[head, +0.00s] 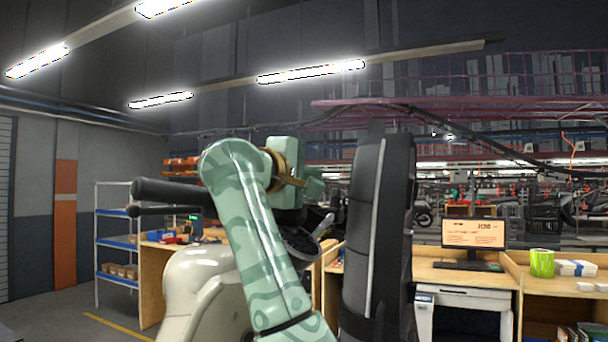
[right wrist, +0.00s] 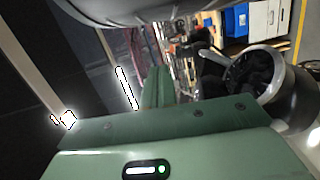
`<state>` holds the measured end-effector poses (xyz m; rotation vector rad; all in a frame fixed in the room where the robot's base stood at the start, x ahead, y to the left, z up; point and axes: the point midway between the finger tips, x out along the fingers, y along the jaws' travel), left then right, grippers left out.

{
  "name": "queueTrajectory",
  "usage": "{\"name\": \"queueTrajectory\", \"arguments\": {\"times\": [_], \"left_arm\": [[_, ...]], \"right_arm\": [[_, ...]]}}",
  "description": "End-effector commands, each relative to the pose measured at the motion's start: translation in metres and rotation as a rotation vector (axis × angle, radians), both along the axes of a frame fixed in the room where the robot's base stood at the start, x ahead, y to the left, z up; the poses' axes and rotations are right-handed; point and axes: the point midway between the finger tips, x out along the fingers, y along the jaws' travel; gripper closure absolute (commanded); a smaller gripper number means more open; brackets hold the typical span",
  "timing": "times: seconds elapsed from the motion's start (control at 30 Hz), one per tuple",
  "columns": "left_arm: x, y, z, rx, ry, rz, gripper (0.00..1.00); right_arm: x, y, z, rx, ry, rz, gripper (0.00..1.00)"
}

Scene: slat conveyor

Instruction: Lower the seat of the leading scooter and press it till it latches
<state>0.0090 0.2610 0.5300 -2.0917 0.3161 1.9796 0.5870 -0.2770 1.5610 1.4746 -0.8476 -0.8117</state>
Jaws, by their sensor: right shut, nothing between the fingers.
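The seat (head: 395,220) of the nearest scooter stands raised, nearly upright, as a tall dark slab with a pale edge strip in the head view. The scooter's cream body (head: 195,285) and black handlebar grip (head: 165,191) show to its left, partly behind my green arm. My right gripper (head: 312,186) is shut and empty, left of the seat; I cannot tell whether it touches it. Its closed green fingers (right wrist: 155,88) show in the right wrist view, below a dark grey rounded surface and beside a round dark housing (right wrist: 258,75). The seat's latch is hidden. My left gripper is not in view.
A wooden workbench with a monitor (head: 473,235) and a green roll (head: 541,263) stands behind on the right. A blue-shelved rack (head: 118,243) stands at the left. Free floor shows at the lower left. Ceiling lamps hang well above.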

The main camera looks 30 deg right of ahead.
Motion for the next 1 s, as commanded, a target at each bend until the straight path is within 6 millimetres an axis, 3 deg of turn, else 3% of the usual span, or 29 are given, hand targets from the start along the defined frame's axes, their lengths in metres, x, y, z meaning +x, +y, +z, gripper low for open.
{"name": "queueTrajectory", "arguments": {"times": [0.2, 0.4, 1.0], "left_arm": [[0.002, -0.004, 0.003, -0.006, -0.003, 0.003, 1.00], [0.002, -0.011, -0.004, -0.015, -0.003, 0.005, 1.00], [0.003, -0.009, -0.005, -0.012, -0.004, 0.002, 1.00]], "right_arm": [[0.022, -0.041, 0.001, -0.002, 0.001, -0.005, 1.00], [0.000, -0.059, -0.004, 0.000, -0.002, -0.002, 1.00], [-0.009, -0.066, -0.002, 0.002, -0.003, -0.001, 1.00]]}}
